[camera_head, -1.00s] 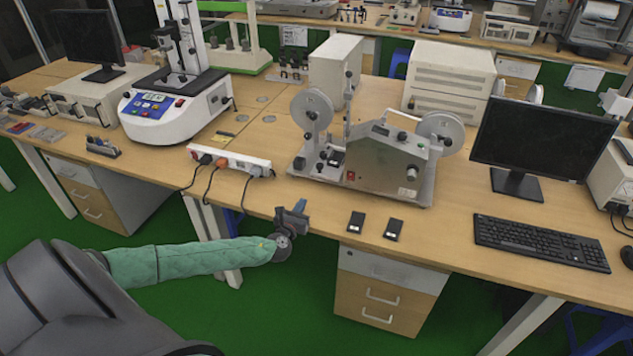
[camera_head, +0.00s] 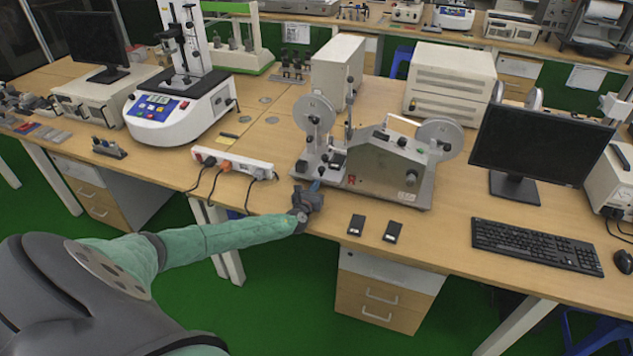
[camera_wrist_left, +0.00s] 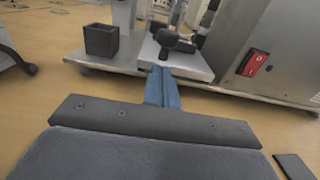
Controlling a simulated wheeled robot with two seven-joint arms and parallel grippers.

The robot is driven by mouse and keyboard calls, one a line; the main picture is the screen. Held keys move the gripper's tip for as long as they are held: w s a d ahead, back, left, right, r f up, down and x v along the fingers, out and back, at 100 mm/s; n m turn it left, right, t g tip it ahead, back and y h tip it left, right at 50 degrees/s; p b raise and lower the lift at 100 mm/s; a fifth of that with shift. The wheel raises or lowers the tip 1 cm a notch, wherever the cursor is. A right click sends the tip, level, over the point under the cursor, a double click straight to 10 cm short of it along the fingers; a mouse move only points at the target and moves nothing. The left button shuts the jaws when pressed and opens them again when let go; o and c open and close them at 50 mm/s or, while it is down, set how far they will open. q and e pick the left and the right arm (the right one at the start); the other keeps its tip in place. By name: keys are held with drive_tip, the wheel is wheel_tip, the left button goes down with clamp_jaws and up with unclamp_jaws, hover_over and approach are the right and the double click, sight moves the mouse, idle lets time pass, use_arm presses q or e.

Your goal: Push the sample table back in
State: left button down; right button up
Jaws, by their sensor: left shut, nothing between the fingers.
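The grey machine with two reels (camera_head: 384,164) stands on the wooden bench. At its left front is the sample table (camera_head: 307,169), a small pale plate with dark fittings. In the left wrist view the sample table (camera_wrist_left: 193,66) lies just ahead, low beside the machine's steel housing. My left gripper (camera_head: 315,187) is over the bench's front part, just in front of the sample table. Its blue fingers (camera_wrist_left: 161,74) are together and empty, with their tips at the plate's near edge. I cannot tell whether they touch it. My right gripper is out of view.
A white power strip (camera_head: 232,163) with cables lies left of my left gripper. Two small black boxes (camera_head: 356,224) lie to its right near the bench edge. A monitor (camera_head: 538,145) and keyboard (camera_head: 541,247) are farther right.

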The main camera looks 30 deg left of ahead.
use_arm(q)
drive_tip(key=shift+w+a, duration=0.15)
drive_tip(key=shift+w, duration=0.5)
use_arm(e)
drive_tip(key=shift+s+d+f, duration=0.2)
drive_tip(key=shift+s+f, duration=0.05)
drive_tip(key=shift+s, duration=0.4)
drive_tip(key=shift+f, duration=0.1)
